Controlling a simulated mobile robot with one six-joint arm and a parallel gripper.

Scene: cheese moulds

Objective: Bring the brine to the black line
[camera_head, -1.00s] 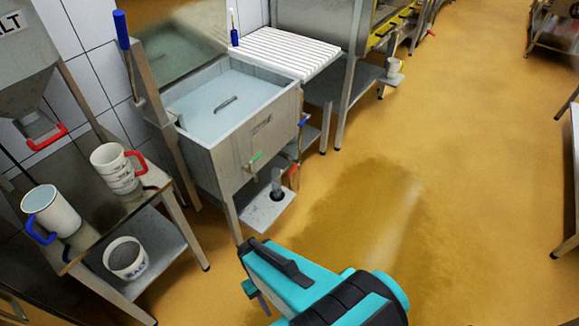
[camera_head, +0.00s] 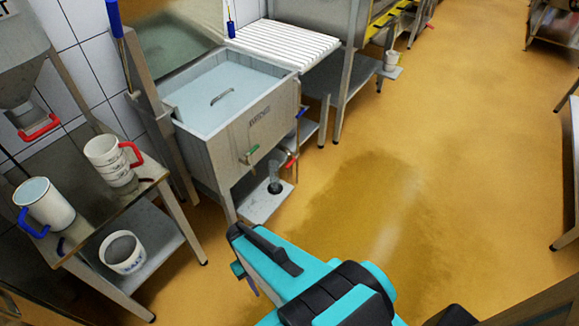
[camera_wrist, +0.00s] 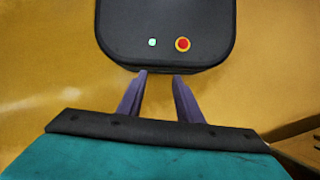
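The brine tank (camera_head: 196,144) is a grey metal basin against the tiled wall in the head view. It holds pale blue liquid (camera_head: 205,88), with a small grey bar-shaped thing (camera_head: 222,96) at its surface. A green-handled valve (camera_head: 251,150) is on its front, and a red handle (camera_head: 291,160) and a blue handle (camera_head: 301,112) are at its right side. I cannot make out a black line. My gripper (camera_wrist: 160,74) shows two purple fingers apart with floor between them, empty. In the head view my teal arm is in front of the tank, apart from it; its fingers are mostly hidden.
A slatted white rack (camera_head: 285,44) adjoins the tank. The floor (camera_head: 450,150) at right is open, with a wet patch.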

